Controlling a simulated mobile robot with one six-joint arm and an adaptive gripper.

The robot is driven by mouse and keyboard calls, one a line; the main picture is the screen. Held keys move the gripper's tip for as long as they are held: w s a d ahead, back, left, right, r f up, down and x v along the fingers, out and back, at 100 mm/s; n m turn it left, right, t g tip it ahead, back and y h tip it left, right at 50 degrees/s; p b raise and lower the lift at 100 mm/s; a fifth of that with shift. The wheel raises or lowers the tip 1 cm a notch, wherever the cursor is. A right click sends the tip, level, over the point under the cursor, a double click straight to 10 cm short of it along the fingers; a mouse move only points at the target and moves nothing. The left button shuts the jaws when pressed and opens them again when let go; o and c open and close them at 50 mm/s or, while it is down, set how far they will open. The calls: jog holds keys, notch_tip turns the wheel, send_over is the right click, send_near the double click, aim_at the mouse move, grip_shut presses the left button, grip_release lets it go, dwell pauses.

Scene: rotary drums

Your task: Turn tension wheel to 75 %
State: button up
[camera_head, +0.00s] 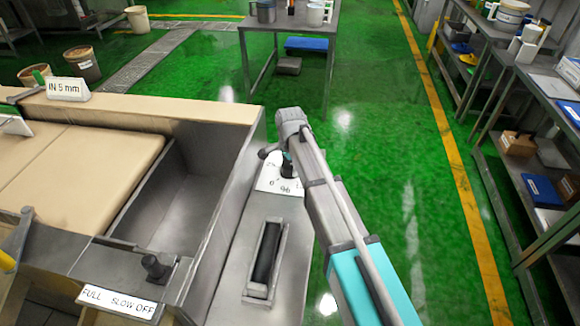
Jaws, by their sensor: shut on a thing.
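The tension wheel (288,171) is a small dark grey part on a white dial plate (270,181), on the metal ledge at the right side of the machine. The plate carries black markings, with a 0 and a % sign legible at its front edge. My gripper (287,160) reaches down onto the wheel from above and is shut on it. My arm covers the right part of the dial and most of the wheel, so the wheel's setting cannot be read.
A slot with a dark roller (266,256) lies in front of the dial. A lever with a FULL SLOW OFF label (118,303) stands at the lower left. An empty metal trough (185,195) is left of the ledge. Green floor (400,170) is clear to the right, before shelves (530,180).

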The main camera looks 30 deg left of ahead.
jog(key=shift+m, duration=0.5)
jog(key=o, duration=0.9)
jog(key=shift+n, duration=0.4)
